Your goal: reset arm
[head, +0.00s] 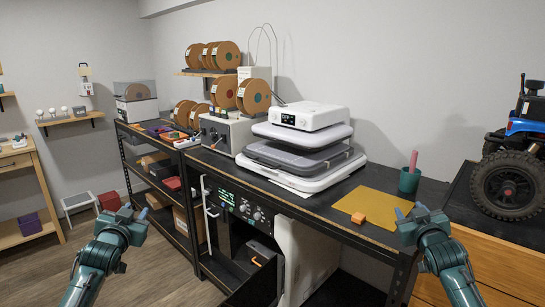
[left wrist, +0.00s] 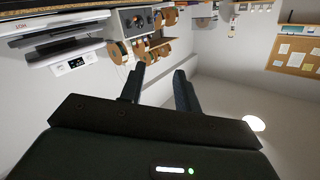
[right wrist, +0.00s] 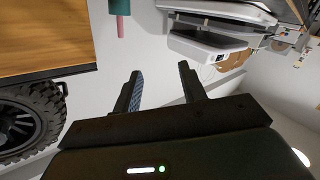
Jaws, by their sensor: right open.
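My left gripper (head: 132,212) is raised in front of the shelving at the lower left of the head view. In the left wrist view its two fingers (left wrist: 158,88) stand apart with nothing between them. Neither gripper holds anything.
An RC crawler (head: 507,185) stands at the right. Filament spools (head: 254,96) are behind.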

